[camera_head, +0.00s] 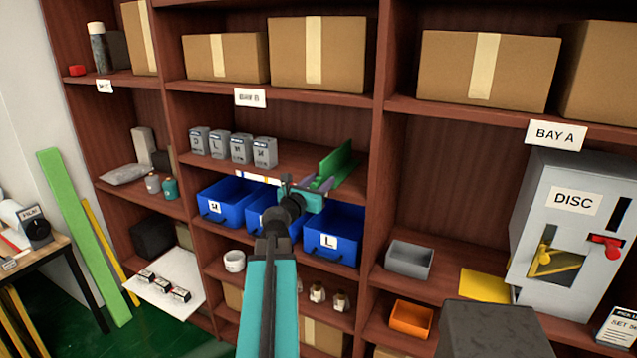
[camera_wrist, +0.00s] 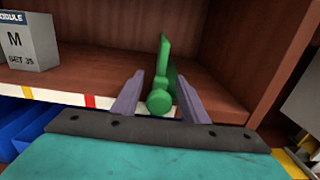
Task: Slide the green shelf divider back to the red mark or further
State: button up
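The green shelf divider (camera_head: 337,162) stands upright on the middle shelf, at the right part of its bay. In the wrist view the divider (camera_wrist: 164,65) shows a round green knob at its front end. My gripper (camera_head: 318,184) is at the shelf's front edge. Its two grey-purple fingers (camera_wrist: 159,95) stand apart, one on each side of the knob, with narrow gaps that look clear of it. The red mark (camera_wrist: 90,101) is on the white strip along the shelf edge, to the left of the divider and the fingers.
Several grey boxes (camera_head: 241,150) stand on the same shelf, left of the divider. Bare shelf lies between them and the divider. The bay's right side wall (camera_wrist: 262,60) is close on the right. Blue bins (camera_head: 333,222) sit below the shelf.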

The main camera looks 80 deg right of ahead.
aim_at(313, 188)
jog(key=shift+a, duration=0.15)
jog(key=shift+b+v, duration=0.35)
jog(key=shift+v, duration=1)
jog(key=shift+a+f+b, duration=0.1)
jog(key=shift+f+b, duration=0.05)
jog(key=shift+b, duration=0.6)
jog(key=shift+w+a+b, duration=0.1)
jog(key=shift+b, duration=0.2)
jog(key=shift+w+a+b, duration=0.15)
jog(key=shift+a+b, duration=0.3)
jog(key=shift+b, duration=0.75)
jog(key=shift+a+b, duration=0.15)
jog(key=shift+b, duration=0.15)
jog(key=shift+w+a+b, duration=0.15)
jog(key=shift+a+b, duration=0.3)
jog(key=shift+b, duration=0.75)
jog(key=a+b, duration=0.1)
jog(key=b, duration=0.2)
jog(key=shift+w+a+b, duration=0.1)
jog(key=shift+w+b, duration=0.1)
jog(key=shift+b, duration=0.1)
